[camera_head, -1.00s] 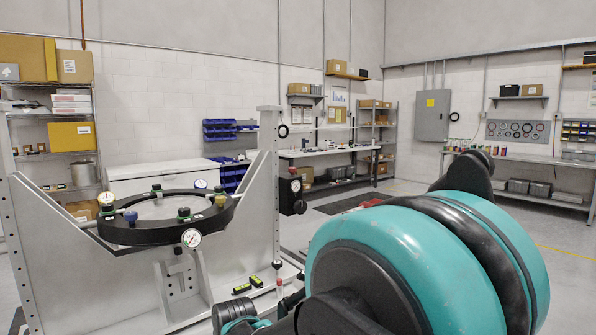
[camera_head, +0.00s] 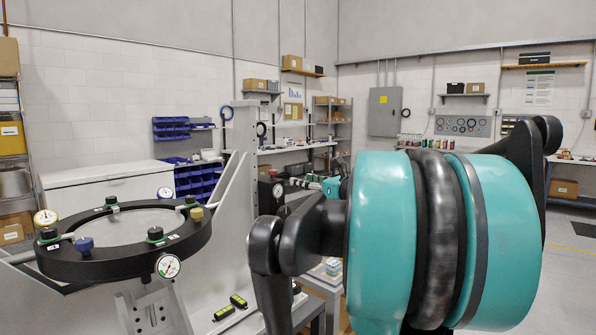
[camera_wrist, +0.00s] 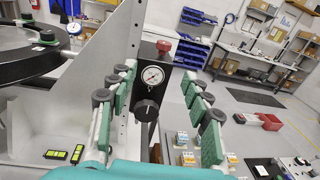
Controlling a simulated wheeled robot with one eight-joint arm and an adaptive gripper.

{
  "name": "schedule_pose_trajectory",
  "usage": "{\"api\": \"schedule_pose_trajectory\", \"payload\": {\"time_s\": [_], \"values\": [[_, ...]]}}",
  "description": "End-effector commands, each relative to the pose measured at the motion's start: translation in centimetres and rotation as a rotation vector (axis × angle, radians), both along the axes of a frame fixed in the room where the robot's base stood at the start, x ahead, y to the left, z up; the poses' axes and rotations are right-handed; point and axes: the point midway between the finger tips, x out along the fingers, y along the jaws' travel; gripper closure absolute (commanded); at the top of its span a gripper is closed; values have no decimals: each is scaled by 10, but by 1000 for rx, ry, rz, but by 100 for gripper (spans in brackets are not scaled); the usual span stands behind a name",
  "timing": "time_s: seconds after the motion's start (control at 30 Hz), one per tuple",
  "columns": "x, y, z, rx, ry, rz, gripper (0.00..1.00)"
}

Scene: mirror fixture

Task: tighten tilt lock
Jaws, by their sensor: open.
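A black panel with a white dial gauge (camera_wrist: 152,77) and a round black knob (camera_wrist: 147,110) stands beside the fixture's upright plate in the wrist view. A red knob (camera_wrist: 164,46) is on its top. None is labelled as the tilt lock, so I cannot tell which one it is. My gripper (camera_wrist: 159,73) is open, with green-padded fingers either side of the panel and nothing between them but the view of it. Contact is not visible. In the head view the panel (camera_head: 267,196) is partly hidden by my arm. The ring mirror fixture (camera_head: 120,262) is at left.
The fixture's grey upright plate (camera_wrist: 108,55) rises close to the left finger. Two black-and-yellow levels (camera_wrist: 66,156) lie on the fixture base.

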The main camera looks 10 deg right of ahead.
Motion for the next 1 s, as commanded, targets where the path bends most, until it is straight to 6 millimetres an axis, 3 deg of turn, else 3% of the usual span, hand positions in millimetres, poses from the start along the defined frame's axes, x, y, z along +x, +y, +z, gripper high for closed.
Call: {"api": "schedule_pose_trajectory", "payload": {"time_s": [0.27, 0.8, 1.0], "values": [[21, 9, 6, 32, 1, -2, 51], [112, 62, 5, 28, 0, -1, 51], [138, 76, 5, 27, 1, -4, 51]]}}
